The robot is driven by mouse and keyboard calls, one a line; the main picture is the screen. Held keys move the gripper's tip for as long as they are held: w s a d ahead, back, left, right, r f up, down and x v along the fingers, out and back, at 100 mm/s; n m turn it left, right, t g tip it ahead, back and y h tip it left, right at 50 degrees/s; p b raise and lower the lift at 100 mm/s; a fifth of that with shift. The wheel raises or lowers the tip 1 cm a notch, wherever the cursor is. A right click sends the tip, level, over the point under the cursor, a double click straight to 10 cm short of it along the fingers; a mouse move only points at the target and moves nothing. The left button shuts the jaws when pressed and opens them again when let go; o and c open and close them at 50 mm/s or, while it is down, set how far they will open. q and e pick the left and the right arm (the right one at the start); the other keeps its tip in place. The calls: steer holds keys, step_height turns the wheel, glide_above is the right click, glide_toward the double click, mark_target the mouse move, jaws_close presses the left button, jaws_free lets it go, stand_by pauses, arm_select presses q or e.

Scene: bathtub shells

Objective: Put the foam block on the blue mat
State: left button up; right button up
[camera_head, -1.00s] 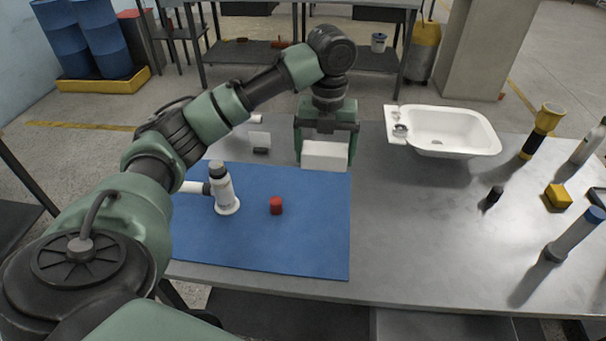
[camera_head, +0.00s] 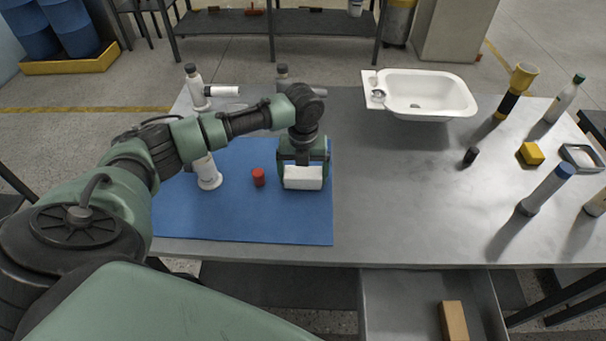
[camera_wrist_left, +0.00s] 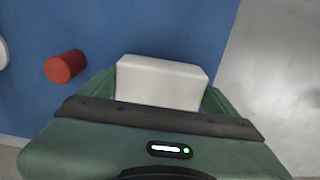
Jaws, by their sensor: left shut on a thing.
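The white foam block (camera_head: 303,177) is held between the fingers of my left gripper (camera_head: 303,170), over the right part of the blue mat (camera_head: 240,222). In the left wrist view the block (camera_wrist_left: 161,82) sits between the green fingers, with the blue mat (camera_wrist_left: 190,28) behind it. I cannot tell whether the block touches the mat. My left gripper is shut on the block and points down. My right gripper is not in view.
A white pipe fitting (camera_head: 208,175) stands on the mat further left, partly behind my arm. Bare table (camera_head: 400,190) lies right of the mat.

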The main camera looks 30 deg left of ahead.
mark_target(303, 171)
arm_select(q)
steer(key=shift+f, duration=0.3)
steer(key=shift+f, duration=0.15)
steer(key=o, duration=1)
steer(key=shift+o, duration=0.2)
step_height(303, 171, up, 12)
steer(key=b, duration=0.1)
steer(key=shift+r, duration=0.2)
